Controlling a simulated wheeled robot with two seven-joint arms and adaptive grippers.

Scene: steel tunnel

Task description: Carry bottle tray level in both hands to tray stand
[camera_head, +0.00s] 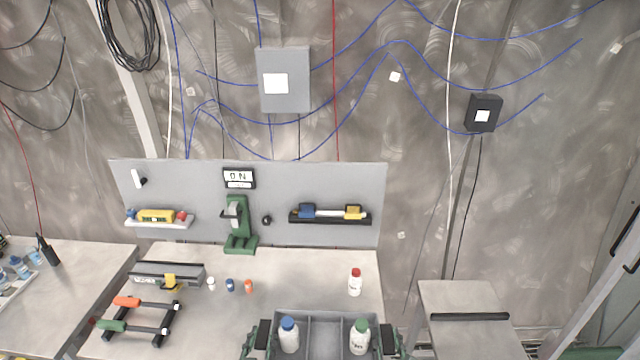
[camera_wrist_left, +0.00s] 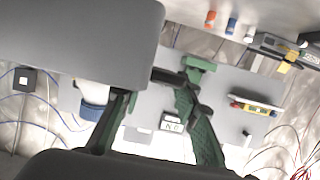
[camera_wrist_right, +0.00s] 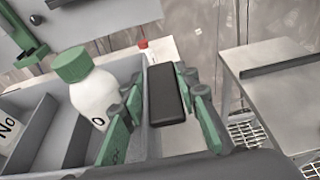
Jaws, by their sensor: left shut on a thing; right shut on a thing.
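The grey bottle tray (camera_head: 318,318) is at the bottom centre of the head view, in front of the bench, and looks about level. It holds a white bottle with a blue cap (camera_head: 289,336) in the left compartment and one with a green cap (camera_head: 360,338) in the right; both stand upright. My left gripper (camera_head: 258,340) is shut on the tray's left handle. My right gripper (camera_wrist_right: 160,85) is shut on the black right handle (camera_wrist_right: 166,95). A small grey table with a black bar (camera_head: 470,316), possibly the tray stand, is at the right. The tray's underside is hidden.
The bench (camera_head: 320,275) carries a white bottle with a red cap (camera_head: 355,282), small coloured caps and a rack with orange and green handles (camera_head: 138,318). A grey back panel (camera_head: 300,185) stands behind. A gap separates the bench from the small table.

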